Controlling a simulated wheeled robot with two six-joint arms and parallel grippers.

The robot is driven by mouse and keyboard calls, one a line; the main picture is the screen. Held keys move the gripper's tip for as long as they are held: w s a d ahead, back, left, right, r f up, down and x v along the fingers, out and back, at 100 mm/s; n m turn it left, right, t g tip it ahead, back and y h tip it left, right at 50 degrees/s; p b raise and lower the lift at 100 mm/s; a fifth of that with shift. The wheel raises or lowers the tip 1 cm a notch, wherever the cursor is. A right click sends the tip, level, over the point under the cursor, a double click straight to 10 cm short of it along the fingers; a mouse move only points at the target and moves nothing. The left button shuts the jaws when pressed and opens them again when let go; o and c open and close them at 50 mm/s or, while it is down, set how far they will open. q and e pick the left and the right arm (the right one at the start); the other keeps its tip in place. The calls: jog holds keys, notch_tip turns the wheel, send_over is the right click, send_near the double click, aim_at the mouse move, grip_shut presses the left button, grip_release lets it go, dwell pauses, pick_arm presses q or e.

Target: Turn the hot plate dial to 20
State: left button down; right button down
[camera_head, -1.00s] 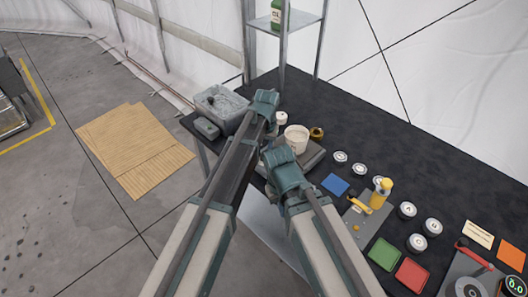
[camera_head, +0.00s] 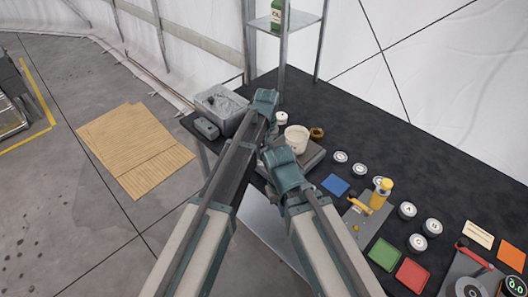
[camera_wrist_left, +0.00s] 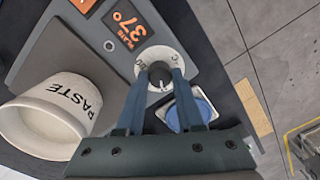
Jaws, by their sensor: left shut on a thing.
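The round dial (camera_wrist_left: 158,53) has a pale ring with marks, partly hidden. My left gripper (camera_wrist_left: 161,74) is shut on the dial's dark knob, one finger on each side. I cannot read the dial's setting. In the head view the hot plate (camera_head: 314,157) is partly covered by my arms, which hide the dial and the left jaws. My right arm crosses in front of it; its jaws are not visible.
A white paste cup (camera_wrist_left: 45,118) stands on the hot plate, close to my left gripper. A blue round thing in a dish (camera_wrist_left: 188,112) is beside the dial. A grey tub (camera_head: 222,101), jars and coloured pads share the black table (camera_head: 440,160).

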pick_arm(q)
jog(key=c, duration=0.5)
grip_release()
jog(key=shift+c, duration=0.2)
jog(key=shift+r, duration=0.1)
notch_tip(320, 180, up, 14)
jog(key=p, duration=1.3)
jog(key=shift+d+f+p, duration=0.25)
jog(key=shift+d+p, duration=0.05)
jog(key=shift+p, duration=0.1)
